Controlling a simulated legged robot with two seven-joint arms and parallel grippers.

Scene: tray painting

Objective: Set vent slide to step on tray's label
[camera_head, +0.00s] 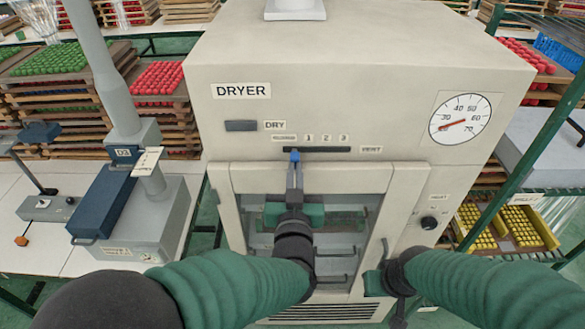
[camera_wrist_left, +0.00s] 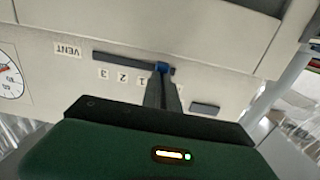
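The vent slide (camera_head: 294,156) is a small blue knob in a dark horizontal slot on the dryer front. It stands near the slot's left end, between the leftmost mark and 1; in the left wrist view the knob (camera_wrist_left: 162,67) is right of the 1. My left gripper (camera_head: 294,170) reaches up to the slide, its fingers close together at the knob and apparently shut on it. My right gripper (camera_head: 397,291) is low by the door's right edge, mostly hidden by its arm. No tray label is readable; trays inside the dryer cannot be made out clearly.
The dryer door (camera_head: 405,200) has a window below the slot, partly covered by my left arm. A dial (camera_head: 460,119) and a black knob (camera_head: 429,222) are on the right. A grey and blue machine (camera_head: 140,220) marked D3 stands at left. Racks of coloured pieces are behind.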

